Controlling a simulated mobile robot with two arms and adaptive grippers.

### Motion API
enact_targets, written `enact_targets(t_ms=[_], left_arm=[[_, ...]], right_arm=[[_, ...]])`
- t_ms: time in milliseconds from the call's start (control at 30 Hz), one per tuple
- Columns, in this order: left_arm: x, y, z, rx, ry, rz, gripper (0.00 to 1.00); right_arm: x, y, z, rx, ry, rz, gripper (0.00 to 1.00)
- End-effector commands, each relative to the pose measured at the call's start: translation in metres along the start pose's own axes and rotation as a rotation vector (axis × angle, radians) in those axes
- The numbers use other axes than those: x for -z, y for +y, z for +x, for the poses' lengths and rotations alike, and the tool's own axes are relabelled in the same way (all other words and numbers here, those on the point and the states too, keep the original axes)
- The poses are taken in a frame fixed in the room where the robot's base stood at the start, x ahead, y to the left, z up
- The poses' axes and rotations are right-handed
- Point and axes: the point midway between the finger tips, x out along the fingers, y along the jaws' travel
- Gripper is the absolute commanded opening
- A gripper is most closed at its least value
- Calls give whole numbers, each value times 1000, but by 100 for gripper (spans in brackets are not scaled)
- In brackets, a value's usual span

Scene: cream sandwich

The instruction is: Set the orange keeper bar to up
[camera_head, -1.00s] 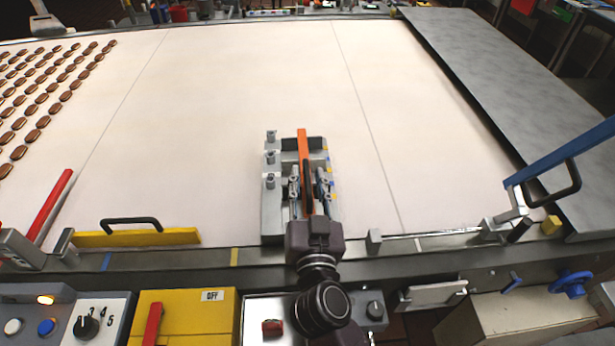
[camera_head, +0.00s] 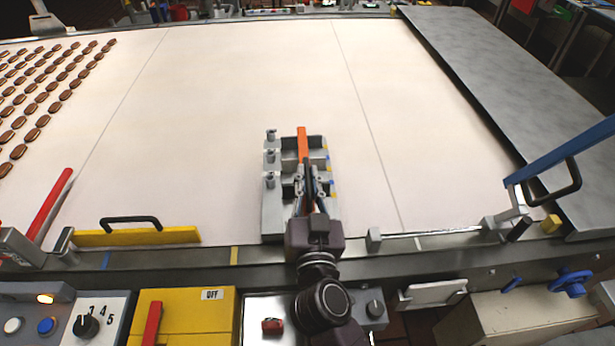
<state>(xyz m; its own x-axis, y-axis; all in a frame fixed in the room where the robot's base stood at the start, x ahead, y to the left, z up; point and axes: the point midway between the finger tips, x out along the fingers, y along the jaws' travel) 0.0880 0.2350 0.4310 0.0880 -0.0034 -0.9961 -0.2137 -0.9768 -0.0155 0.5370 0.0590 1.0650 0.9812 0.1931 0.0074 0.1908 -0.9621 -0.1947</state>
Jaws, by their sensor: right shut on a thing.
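The orange keeper bar (camera_head: 302,144) shows in the middle of the head view, on a grey metal block with several pegs (camera_head: 271,208). The bar's far end reaches the block's far edge. Its near part is largely hidden by my right gripper (camera_head: 306,177). That gripper comes in from the bottom of the view and its fingers are closed together on the bar. Whether the bar lies flat or tilts up is hard to tell from above. My left gripper is not in view.
A wide pale belt (camera_head: 230,110) lies around the block, mostly clear. Rows of brown biscuits (camera_head: 40,105) lie at the left. A yellow bar with a black handle (camera_head: 135,237), a red lever (camera_head: 50,205) and a blue lever (camera_head: 565,150) stand along the near side.

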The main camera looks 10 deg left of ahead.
Motion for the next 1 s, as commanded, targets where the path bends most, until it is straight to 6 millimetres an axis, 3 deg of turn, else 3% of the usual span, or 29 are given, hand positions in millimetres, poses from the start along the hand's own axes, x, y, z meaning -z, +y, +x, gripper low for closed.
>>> enact_targets(t_ms=[267,700,1000], left_arm=[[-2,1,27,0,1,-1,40],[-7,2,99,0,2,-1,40],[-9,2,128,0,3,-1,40]], right_arm=[[2,0,-6,21,107,-2,0],[18,-4,-26,84,421,1,0],[29,-6,-37,111,560,2,0]])
